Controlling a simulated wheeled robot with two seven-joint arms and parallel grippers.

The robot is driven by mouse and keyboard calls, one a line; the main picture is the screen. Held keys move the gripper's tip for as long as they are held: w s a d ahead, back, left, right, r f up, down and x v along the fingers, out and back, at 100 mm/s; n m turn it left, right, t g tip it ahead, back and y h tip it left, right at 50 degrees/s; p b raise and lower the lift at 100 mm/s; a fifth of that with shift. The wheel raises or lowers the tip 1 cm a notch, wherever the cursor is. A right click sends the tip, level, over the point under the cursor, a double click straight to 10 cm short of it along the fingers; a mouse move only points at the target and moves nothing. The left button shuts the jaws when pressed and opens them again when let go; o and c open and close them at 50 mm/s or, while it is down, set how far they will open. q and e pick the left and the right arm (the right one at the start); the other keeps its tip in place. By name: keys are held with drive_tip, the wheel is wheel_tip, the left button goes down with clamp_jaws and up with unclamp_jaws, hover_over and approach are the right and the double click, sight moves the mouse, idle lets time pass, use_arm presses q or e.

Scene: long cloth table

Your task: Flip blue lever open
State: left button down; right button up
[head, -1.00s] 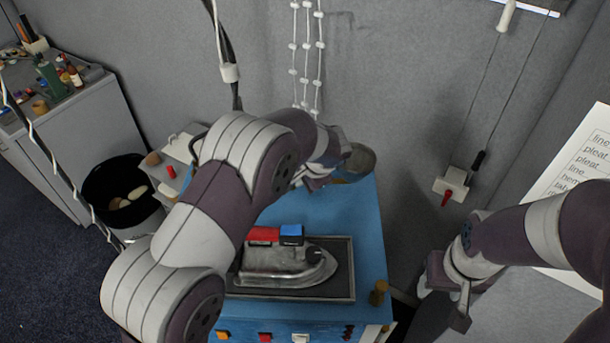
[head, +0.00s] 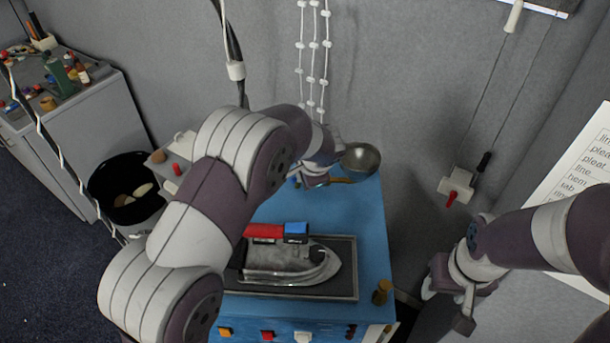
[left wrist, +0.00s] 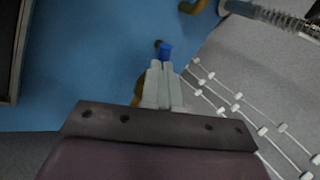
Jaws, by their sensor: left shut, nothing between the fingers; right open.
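The fingers are together and empty. I cannot tell whether they touch it. A brown part shows beside and partly behind the fingers. In the head view my left gripper (head: 308,182) is over the far part of the blue tabletop (head: 372,225), near a pan (head: 360,159); the small blue piece is not clear there. My right gripper (head: 447,303) is open and empty, right of the table.
A metal iron-shaped object (head: 290,268) lies in a dark tray (head: 346,290), with red (head: 263,231) and blue (head: 296,231) blocks at its back. A brown peg (head: 382,291) stands at the near right corner. White-beaded cords (head: 312,60) hang behind the table.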

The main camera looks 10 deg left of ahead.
use_arm(q)
drive_tip(key=shift+w+a+m+t+h+p, duration=0.2)
drive_tip(key=shift+w+a+m+h, duration=0.15)
drive_tip(key=shift+m, duration=0.3)
drive_tip(key=shift+w+a+m+t+h+p, duration=0.15)
drive_tip(key=shift+w+a+m+h, duration=0.15)
drive_tip(key=shift+m, duration=0.35)
drive_tip(key=shift+w+a, duration=0.5)
drive_tip(key=shift+w, duration=0.05)
drive_tip(key=shift+f, duration=0.1)
